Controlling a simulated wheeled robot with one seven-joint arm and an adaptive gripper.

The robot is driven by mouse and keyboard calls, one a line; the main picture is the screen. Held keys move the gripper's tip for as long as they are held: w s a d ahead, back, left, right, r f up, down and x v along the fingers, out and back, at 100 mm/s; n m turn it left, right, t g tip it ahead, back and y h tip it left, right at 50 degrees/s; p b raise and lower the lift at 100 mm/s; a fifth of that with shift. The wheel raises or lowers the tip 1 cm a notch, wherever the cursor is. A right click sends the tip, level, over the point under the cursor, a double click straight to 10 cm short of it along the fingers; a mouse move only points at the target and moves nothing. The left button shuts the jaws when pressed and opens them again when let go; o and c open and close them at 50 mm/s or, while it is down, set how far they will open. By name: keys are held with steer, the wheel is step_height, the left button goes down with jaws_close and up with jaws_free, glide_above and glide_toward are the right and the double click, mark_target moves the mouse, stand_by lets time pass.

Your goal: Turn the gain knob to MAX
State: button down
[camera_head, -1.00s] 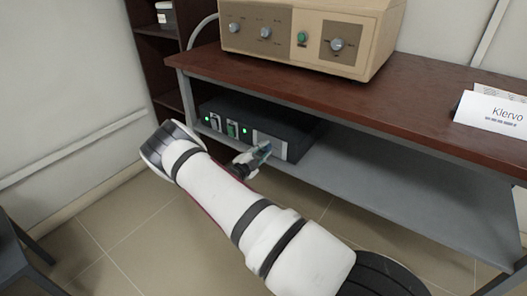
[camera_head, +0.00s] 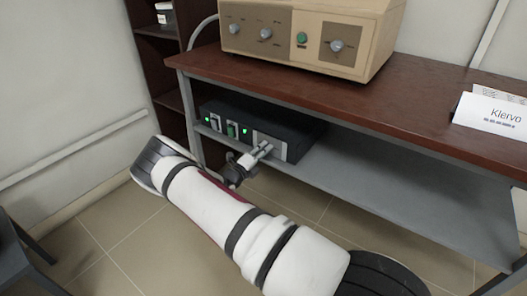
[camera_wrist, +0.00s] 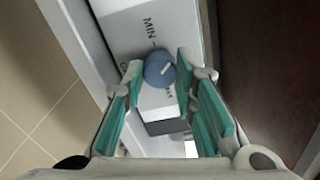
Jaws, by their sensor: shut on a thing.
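The gain knob (camera_wrist: 158,70) is a round blue-grey knob with a white pointer line, on a light panel (camera_wrist: 124,30) in the wrist view. The pointer slants toward the upper right of that view. The label MIN (camera_wrist: 149,30) stands above the knob; lettering below it is partly hidden. My gripper (camera_wrist: 160,66) is shut on the knob, one finger on each side. In the head view my gripper (camera_head: 266,149) reaches the light panel at the right of the dark box (camera_head: 290,128); the knob is hidden there.
The dark box stands on a grey lower shelf (camera_head: 400,185) under a brown tabletop (camera_head: 420,95), which leaves limited height. A beige instrument (camera_head: 290,55) and a name card (camera_head: 492,115) sit on top. A table leg (camera_head: 190,115) is left of the box.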

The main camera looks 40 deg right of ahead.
steer(key=m+p, duration=0.7)
steer(key=m, duration=1.9)
steer(key=shift+a+f, duration=0.1)
stand_by(0.3)
steer(key=c, duration=1.3)
jaws_free()
steer(key=v, duration=1.2)
